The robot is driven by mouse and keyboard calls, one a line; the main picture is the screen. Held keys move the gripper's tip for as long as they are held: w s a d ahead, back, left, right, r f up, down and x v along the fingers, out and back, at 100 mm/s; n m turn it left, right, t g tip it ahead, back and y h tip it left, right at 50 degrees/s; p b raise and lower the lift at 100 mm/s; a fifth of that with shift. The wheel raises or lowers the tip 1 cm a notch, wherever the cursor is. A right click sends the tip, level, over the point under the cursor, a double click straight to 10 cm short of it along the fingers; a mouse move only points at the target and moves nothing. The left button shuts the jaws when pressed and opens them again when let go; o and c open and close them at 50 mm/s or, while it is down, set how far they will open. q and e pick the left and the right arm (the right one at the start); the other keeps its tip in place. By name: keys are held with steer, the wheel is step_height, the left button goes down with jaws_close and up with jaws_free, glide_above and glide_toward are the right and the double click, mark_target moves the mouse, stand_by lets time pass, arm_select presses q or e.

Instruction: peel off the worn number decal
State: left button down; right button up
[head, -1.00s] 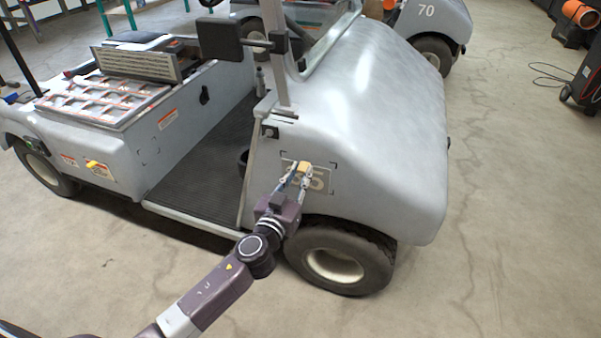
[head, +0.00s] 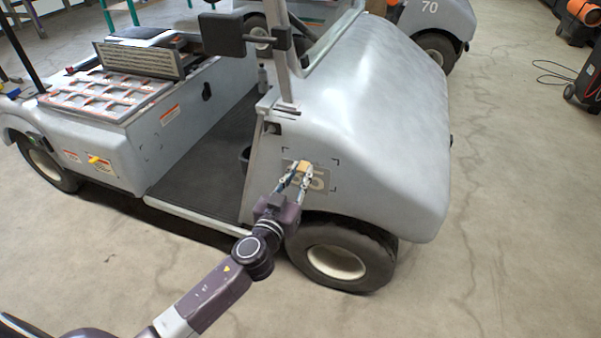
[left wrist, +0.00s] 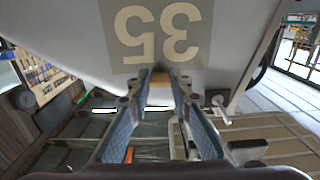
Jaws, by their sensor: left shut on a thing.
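The worn number decal (head: 319,180) is a grey-brown patch with pale digits at the front side of the grey cart (head: 390,120), above the front wheel. In the left wrist view the decal (left wrist: 160,38) reads 35 upside down. My left gripper (head: 302,172) is at its upper left edge and partly covers it in the head view. Its fingers (left wrist: 161,82) are shut on a small tan tab (left wrist: 160,92) at the decal's edge. Dark corner marks show on the body around the decal. I cannot tell how far the decal stands off the body. My right gripper is not in view.
The front wheel (head: 340,258) is just below my left gripper. A mirror (head: 223,34) stands out from the cart's post. A second cart (head: 440,22) marked 70 is behind.

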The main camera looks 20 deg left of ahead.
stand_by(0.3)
arm_select(q)
steer(key=s, duration=0.6)
steer(key=shift+b, duration=0.45)
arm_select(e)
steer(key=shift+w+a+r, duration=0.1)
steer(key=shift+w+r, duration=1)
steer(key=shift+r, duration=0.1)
arm_select(q)
steer(key=shift+a, duration=0.1)
